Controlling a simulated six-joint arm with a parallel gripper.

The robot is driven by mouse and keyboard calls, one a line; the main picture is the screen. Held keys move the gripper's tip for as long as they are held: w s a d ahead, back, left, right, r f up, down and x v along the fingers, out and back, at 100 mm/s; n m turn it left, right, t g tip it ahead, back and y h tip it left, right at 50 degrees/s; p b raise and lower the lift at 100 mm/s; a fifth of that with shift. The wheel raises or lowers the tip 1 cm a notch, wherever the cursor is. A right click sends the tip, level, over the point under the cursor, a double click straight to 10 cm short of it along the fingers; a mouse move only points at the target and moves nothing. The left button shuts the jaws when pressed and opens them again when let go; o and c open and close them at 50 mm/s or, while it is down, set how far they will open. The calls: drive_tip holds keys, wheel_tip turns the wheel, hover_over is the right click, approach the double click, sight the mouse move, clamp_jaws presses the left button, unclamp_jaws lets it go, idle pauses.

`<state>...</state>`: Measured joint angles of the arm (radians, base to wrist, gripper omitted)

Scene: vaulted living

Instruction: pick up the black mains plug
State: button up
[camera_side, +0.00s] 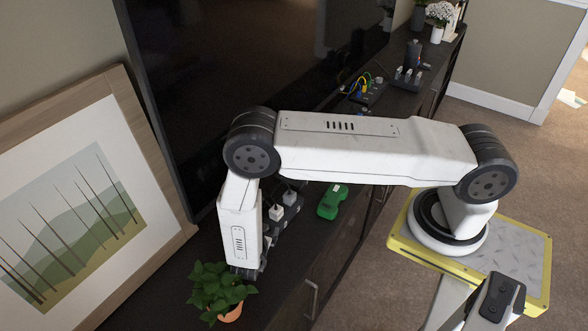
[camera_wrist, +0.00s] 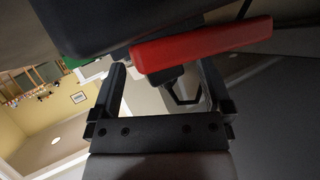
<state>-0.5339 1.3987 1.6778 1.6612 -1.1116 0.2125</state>
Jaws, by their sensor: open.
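My gripper (camera_wrist: 162,80) is open in the wrist view, with one dark finger on each side. A small dark piece (camera_wrist: 168,77) shows between and beyond the fingers, just below a red bar (camera_wrist: 200,43); I cannot tell for sure whether it is the black mains plug. In the side view my gripper (camera_side: 248,272) is low over the dark cabinet top, mostly hidden behind my forearm. A dark power strip (camera_side: 292,212) beside it carries white plugs (camera_side: 276,212). The black plug cannot be made out in the side view.
A potted plant (camera_side: 218,290) stands close in front of my gripper. A green object (camera_side: 332,201) lies right of the strip. A framed picture (camera_side: 75,210) and a large dark screen (camera_side: 215,60) stand behind. More strips with plugs (camera_side: 408,75) lie farther along the cabinet.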

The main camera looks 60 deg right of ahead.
idle(0.3)
clamp_jaws()
drive_tip(key=shift+r, duration=0.15)
idle(0.3)
drive_tip(key=shift+w+r, duration=0.1)
drive_tip(key=shift+r, duration=0.75)
drive_tip(key=s+d+r, duration=0.1)
drive_tip(key=s+r, duration=1)
drive_tip(key=s, duration=0.3)
drive_tip(key=shift+d, duration=0.15)
